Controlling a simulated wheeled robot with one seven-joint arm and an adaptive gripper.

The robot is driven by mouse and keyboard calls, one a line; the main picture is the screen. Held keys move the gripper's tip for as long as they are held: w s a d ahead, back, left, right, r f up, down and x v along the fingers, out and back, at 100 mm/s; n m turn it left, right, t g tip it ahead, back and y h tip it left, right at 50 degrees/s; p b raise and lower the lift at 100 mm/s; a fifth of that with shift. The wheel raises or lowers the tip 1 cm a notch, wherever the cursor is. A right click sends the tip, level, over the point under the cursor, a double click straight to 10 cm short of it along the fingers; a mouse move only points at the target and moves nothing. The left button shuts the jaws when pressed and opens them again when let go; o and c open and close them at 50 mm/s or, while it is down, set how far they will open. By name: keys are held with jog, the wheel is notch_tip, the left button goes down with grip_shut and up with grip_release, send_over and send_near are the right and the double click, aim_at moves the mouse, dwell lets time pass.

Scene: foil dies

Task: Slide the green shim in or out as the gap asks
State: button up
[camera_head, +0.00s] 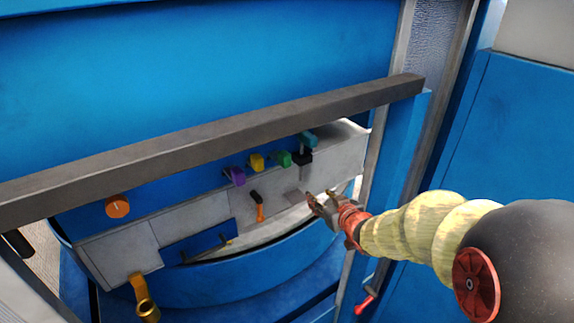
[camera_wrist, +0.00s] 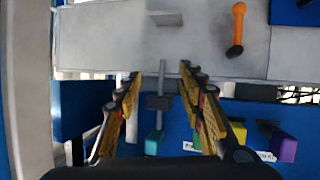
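The green shim's block (camera_head: 283,158) sits on the blue panel in the head view, between a yellow block (camera_head: 257,162) and a teal block (camera_head: 308,140). In the wrist view a small green part (camera_wrist: 197,140) shows behind the right finger and is mostly hidden. My gripper (camera_head: 318,204) is in front of the panel, below and right of the green block. In the wrist view my gripper (camera_wrist: 160,76) is open. A dark block on a grey bar (camera_wrist: 158,102) appears between its fingers, with the teal block beyond. I see no contact; the gap itself is not clear.
A purple block (camera_head: 235,176) is left of the yellow one. An orange-handled lever (camera_head: 258,208) and an orange knob (camera_head: 117,206) are on the panel. A long grey rail (camera_head: 215,144) crosses above the blocks. A blue post (camera_head: 402,170) stands at right.

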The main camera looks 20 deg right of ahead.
aim_at(288, 161)
jog(key=a+r+t+y, duration=0.1)
jog(key=a+r, duration=0.1)
jog(key=r, duration=0.1)
jog(key=a+r+n+t+y, duration=0.1)
jog(key=a+r+y, duration=0.1)
jog(key=r, duration=0.2)
jog(key=w+a+r+n+t+y, duration=0.1)
jog(key=a+r+y, duration=0.1)
jog(key=r, duration=0.1)
jog(key=shift+a+r, duration=0.2)
jog(key=shift+a, duration=0.2)
jog(key=shift+t, duration=0.3)
jog(key=shift+p+x, duration=1)
jog(key=shift+x, duration=2.8)
grip_shut()
